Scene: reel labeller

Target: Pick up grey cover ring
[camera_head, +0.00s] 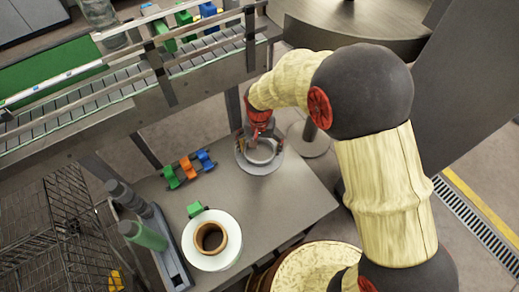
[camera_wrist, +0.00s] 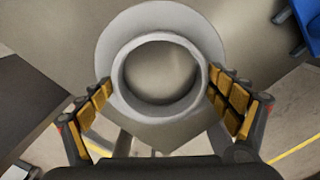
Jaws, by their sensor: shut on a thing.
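The grey cover ring (camera_wrist: 160,112) is a round collar with a wide, flat, pale grey flange around its far side. In the wrist view it lies between the two yellow-padded fingers of my gripper (camera_wrist: 160,98), which are shut on it from left and right. In the head view the ring (camera_head: 258,158) is at the back right of the grey table, below my gripper (camera_head: 260,138). I cannot tell whether it touches the table or hangs just above it.
A white reel with a brown core (camera_head: 212,238) lies at the table front, with a green clip on its edge. Green, orange and blue clips (camera_head: 188,170) stand left of the ring. A holder with grey and green rollers (camera_head: 145,236) is at left. A conveyor (camera_head: 130,95) runs behind.

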